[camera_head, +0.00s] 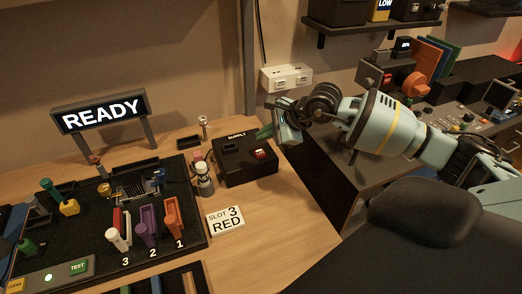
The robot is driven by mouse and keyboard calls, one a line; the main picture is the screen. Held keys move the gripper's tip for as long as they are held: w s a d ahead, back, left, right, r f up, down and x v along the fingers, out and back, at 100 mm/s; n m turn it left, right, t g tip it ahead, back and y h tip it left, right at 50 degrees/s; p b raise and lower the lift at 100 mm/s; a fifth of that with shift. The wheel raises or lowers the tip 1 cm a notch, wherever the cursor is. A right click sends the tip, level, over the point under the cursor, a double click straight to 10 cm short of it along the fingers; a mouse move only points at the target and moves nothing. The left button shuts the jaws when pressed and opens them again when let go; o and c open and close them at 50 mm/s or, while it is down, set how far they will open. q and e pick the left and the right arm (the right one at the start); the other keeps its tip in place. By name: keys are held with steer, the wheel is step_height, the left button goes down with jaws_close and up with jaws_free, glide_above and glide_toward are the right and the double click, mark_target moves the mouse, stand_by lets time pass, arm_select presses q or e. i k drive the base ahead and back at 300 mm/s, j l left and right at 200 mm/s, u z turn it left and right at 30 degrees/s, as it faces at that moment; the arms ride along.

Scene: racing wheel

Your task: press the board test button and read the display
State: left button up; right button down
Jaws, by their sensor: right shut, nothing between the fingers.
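The green TEST button (78,267) sits on a grey panel (48,277) at the lower left, on the front edge of the black board (185,237). A small lit dot shows beside the button. The display (101,114) stands on two posts behind the board and reads "READY". My right gripper (264,134) is shut and empty, held above the back of the black SUPPLY box (246,160), well to the right of the TEST button. My left gripper is not in view.
Red, purple (148,226) and orange (173,218) pieces stand at slots 3, 2 and 1. A white card (226,219) reads "SLOT 3 RED". A yellow CLEAR button (15,285) is at the lower left corner. Bare wood lies right of the card.

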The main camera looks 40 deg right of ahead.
mark_target(80, 266)
steer(key=k+l, duration=0.7)
steer(key=k, duration=0.2)
